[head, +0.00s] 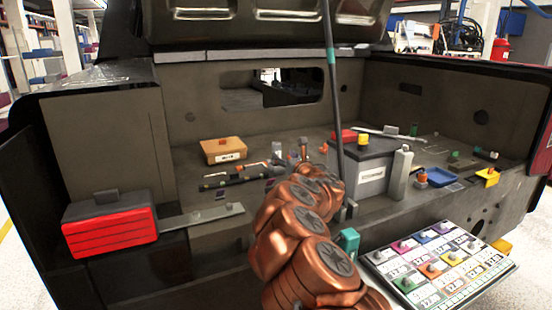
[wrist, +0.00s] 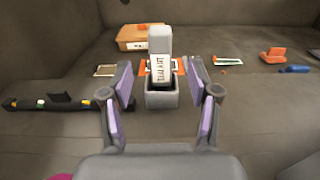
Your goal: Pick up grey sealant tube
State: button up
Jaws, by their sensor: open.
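The grey sealant tube (wrist: 160,50) stands upright in a small grey open-topped holder (wrist: 160,100) in the wrist view. Its label faces me and its lower end is hidden inside the holder. My gripper (wrist: 161,82) is open, with one purple-padded finger on each side of the tube and a gap on both sides. Nothing is held. In the head view my copper-coloured arm reaches into the bay and hides much of this spot, so I cannot make out the tube clearly there.
An orange-brown box (head: 223,150) stands behind. A dark bar with coloured bits (wrist: 55,101) lies to the left. A dark battery-like box (head: 362,172) and an upright dark pole (head: 335,95) stand right of my arm. A red case (head: 110,225) sits at far left.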

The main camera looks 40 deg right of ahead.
aim_at(278, 152)
jog(key=shift+x, duration=2.35)
jog(key=shift+p+x, duration=0.3)
jog(key=shift+x, duration=1)
jog(key=shift+f, duration=0.1)
grip_shut()
